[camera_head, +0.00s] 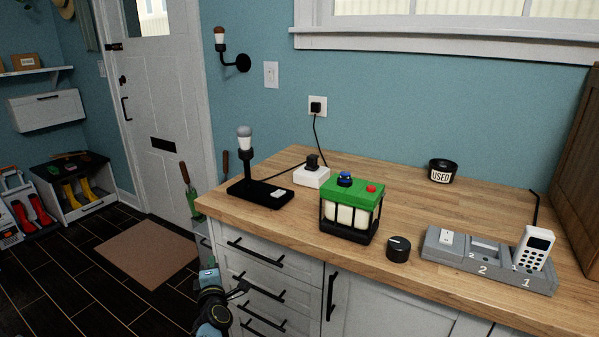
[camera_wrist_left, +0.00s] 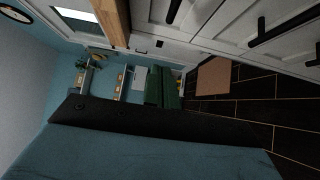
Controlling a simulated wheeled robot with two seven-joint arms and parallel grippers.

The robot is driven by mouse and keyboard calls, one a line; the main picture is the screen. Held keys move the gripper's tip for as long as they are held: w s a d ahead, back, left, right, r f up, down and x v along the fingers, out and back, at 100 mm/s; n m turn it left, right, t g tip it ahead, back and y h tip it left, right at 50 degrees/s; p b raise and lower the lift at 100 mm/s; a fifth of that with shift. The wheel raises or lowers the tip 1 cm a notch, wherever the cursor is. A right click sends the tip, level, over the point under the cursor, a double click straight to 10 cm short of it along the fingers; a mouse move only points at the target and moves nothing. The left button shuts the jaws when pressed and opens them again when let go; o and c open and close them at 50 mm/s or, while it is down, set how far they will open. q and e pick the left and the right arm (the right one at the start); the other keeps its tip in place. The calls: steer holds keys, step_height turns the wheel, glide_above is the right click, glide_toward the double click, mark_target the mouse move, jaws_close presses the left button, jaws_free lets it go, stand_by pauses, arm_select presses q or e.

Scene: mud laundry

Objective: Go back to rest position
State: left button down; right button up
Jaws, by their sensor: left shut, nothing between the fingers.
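My left gripper (camera_head: 238,290) is low in front of the drawer fronts, below the counter's front edge, at the bottom of the head view. It is shut, with nothing in it, and is apart from everything on the counter. The left wrist view is turned sideways and shows no clear fingertips. My right gripper is in neither view.
The wooden counter (camera_head: 410,213) holds a black lamp (camera_head: 246,155), a green-topped battery box (camera_head: 351,205), a black knob (camera_head: 398,249), a grey numbered tray (camera_head: 458,257) and a tin (camera_head: 441,171). Drawer handles (camera_head: 255,253) stick out near my arm. Dark floor lies left, with a brown mat (camera_head: 147,251).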

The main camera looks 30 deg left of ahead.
arm_select(q)
steer(key=s+d+f+m+g+h, duration=0.1)
steer(key=s+d+f+m+h, duration=0.35)
steer(key=d+f+m, duration=0.6)
steer(key=s+d+f+m+g+h, duration=0.1)
steer(key=s+d+f+m+h, duration=0.2)
steer(key=d+f+m+h, duration=0.75)
steer(key=s+d+f+m+g+y, duration=0.3)
steer(key=s+d+f+g, duration=0.1)
steer(key=s+f, duration=1.05)
steer(key=s+d+f+m+g, duration=0.1)
steer(key=s+f+m+g, duration=0.1)
steer(key=s, duration=0.8)
steer(key=s+d+f+m+g, duration=0.2)
steer(key=s+m, duration=0.2)
steer(key=s, duration=0.6)
steer(key=shift+f+m+g+h, duration=0.3)
steer(key=shift+m+g+h, duration=0.1)
